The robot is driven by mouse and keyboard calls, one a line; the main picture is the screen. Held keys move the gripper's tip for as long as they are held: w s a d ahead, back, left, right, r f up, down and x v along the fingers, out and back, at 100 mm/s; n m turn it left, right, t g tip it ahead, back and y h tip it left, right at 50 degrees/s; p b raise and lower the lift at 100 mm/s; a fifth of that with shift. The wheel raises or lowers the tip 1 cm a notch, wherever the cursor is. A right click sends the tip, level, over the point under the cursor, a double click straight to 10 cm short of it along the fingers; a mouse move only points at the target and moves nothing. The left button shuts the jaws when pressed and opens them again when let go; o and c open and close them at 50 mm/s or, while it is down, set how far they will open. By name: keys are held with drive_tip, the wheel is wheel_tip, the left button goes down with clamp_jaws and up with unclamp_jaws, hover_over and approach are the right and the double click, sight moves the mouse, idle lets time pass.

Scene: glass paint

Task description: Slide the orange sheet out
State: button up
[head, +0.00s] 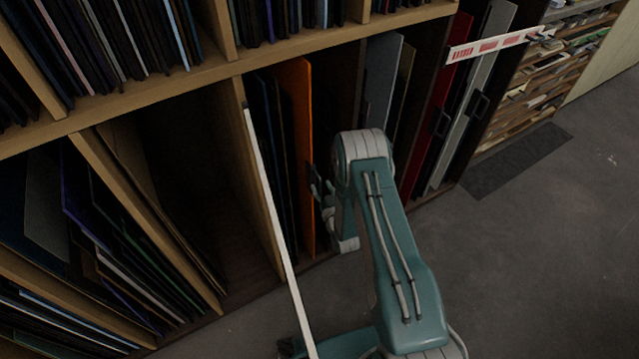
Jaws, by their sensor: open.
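The orange sheet (299,130) stands upright in a slot of the wooden rack, with dark sheets close on its left. Its near edge faces me. My gripper (316,188) is at the lower part of that edge, beside it on the right, partly hidden by my own wrist. The gripper is open. I cannot tell whether the fingers are around the sheet's edge or touching it.
The wooden rack (262,61) holds many upright sheets above and at left. A grey sheet (381,85) stands right of the orange one. Red (437,100) and pale (480,90) panels with handles stand farther right, below a white-red label strip (490,44).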

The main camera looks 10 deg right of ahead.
drive_tip(key=shift+w+a, duration=0.1)
drive_tip(key=shift+w, duration=0.9)
clamp_jaws()
drive_tip(key=shift+s, duration=0.1)
